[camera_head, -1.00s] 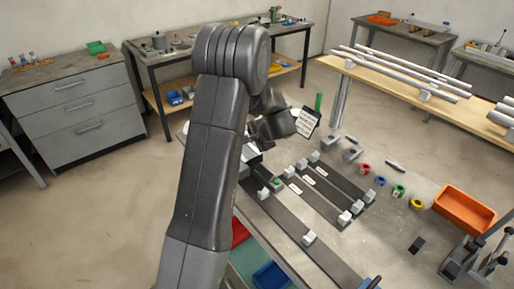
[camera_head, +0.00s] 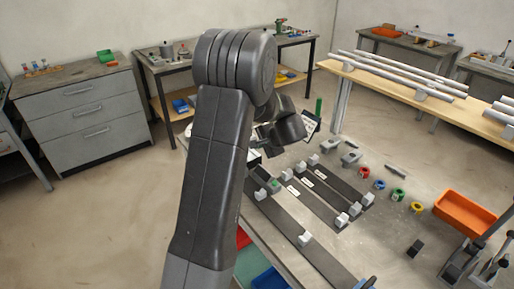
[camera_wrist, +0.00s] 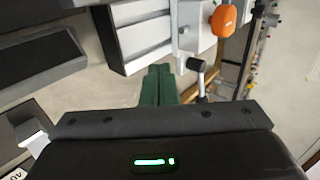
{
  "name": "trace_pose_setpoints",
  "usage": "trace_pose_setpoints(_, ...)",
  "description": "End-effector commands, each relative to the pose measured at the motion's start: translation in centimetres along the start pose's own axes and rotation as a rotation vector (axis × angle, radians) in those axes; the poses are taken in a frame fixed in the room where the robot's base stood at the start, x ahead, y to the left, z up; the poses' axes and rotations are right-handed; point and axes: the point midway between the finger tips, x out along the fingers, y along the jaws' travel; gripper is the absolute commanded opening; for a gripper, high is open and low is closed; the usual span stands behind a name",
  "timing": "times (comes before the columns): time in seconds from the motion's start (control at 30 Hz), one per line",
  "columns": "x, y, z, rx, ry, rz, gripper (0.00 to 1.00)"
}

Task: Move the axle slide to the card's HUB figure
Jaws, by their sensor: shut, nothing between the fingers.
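My gripper shows in the wrist view as two dark green fingers (camera_wrist: 158,85), closed together with nothing between them. In the head view its dark wrist (camera_head: 288,128) is partly behind my arm, and the fingertips cannot be made out. A white card (camera_head: 311,122) with print too small to read stands just right of the wrist. In the wrist view a grey metal rail (camera_wrist: 145,38) and a grey block with an orange knob (camera_wrist: 223,20) lie beyond the fingers. I cannot tell whether this block is the axle slide. Dark rails (camera_head: 285,222) with grey blocks (camera_head: 305,238) lie on the bench.
An upright green object (camera_head: 318,107) stands by the card. Coloured rings (camera_head: 379,184), an orange bin (camera_head: 464,213) and a lever fixture (camera_head: 474,262) are to the right. A black ball-ended lever (camera_wrist: 197,68) is close to the fingers in the wrist view.

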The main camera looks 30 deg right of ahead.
Motion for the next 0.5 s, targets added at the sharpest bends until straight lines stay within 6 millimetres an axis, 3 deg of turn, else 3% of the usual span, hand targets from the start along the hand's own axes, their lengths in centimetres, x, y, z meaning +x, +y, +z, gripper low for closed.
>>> trace_pose_setpoints(0.3, -5.4, 0.1, 0.0, 0.000, 0.001, 0.000, 0.00)
trace_pose_setpoints(0.5, -7.9, 0.1, 0.0, 0.001, 0.000, 0.001, 0.00)
